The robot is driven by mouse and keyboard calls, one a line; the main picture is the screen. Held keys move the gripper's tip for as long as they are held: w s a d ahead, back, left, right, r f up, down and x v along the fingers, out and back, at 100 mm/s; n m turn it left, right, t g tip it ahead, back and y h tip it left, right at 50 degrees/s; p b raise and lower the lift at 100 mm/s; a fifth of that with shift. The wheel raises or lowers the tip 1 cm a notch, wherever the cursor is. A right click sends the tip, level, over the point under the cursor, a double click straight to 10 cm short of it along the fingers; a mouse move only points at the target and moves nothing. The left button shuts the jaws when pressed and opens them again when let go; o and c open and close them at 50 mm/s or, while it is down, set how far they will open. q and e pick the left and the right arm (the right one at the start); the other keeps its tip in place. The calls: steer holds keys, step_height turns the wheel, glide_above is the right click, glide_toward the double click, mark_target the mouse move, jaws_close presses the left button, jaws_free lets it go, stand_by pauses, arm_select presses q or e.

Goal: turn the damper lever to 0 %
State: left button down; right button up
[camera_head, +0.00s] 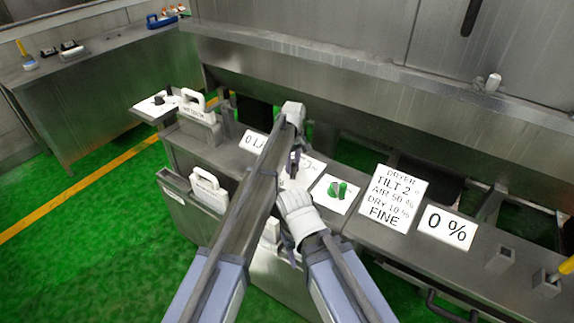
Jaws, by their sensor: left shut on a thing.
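My left arm reaches up from the lower left, and its gripper (294,160) is down at a white panel (315,168) on the steel counter. The gripper is shut on a small part there, taken to be the damper lever, which is mostly hidden behind my arm and gripper. The lever's angle cannot be read. A white sign (447,228) to the right reads 0 %. My right arm comes in from the lower right; its white end (298,215) is close below the left gripper, and its fingers cannot be made out.
A green control (337,190) sits on the panel just right of my grippers. The dryer sign (394,198) reads tilt 2°, air 50 %, dry 10 %, fine. White-handled boxes (198,110) stand at left. A steel ledge (380,75) runs behind.

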arm_select(q)
steer(key=shift+w+d+n, duration=0.15)
steer(key=shift+d+n, duration=1.1)
steer(key=shift+n, duration=0.35)
arm_select(e)
steer(key=shift+w+d, duration=0.1)
steer(key=shift+d, duration=0.4)
arm_select(q)
steer(key=c, duration=0.6)
jaws_free()
step_height(320, 180, up, 8)
steer(key=p, duration=0.8)
arm_select(e)
step_height(320, 180, up, 8)
arm_select(q)
steer(key=shift+f, duration=0.1)
arm_select(e)
steer(key=shift+f, duration=0.1)
